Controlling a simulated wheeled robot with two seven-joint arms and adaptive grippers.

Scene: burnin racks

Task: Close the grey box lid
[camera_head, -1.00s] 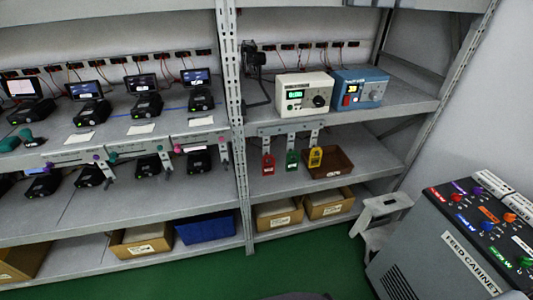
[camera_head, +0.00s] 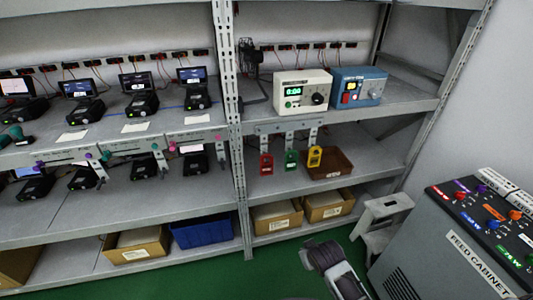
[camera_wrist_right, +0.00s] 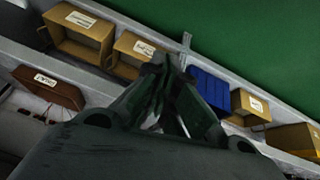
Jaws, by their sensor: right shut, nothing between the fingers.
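I cannot make out a grey box with a lid in either view. The only large grey housing is the feed cabinet (camera_head: 440,250) at the right of the head view; no open lid shows on it. My right arm (camera_head: 338,272) rises at the bottom of the head view, in front of the lower shelf and left of the cabinet. In the right wrist view my right gripper (camera_wrist_right: 172,68) has its fingers together with nothing between them. It is above the green floor, pointing toward the shelf's lower boxes. My left gripper is not in view.
Cardboard boxes (camera_head: 135,246) and a blue crate (camera_head: 202,231) stand on the bottom shelf. A brown tray (camera_head: 335,160) is on the middle shelf. A grey step stool (camera_head: 383,210) stands between the rack and the cabinet. Green floor (camera_head: 270,275) is free in front.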

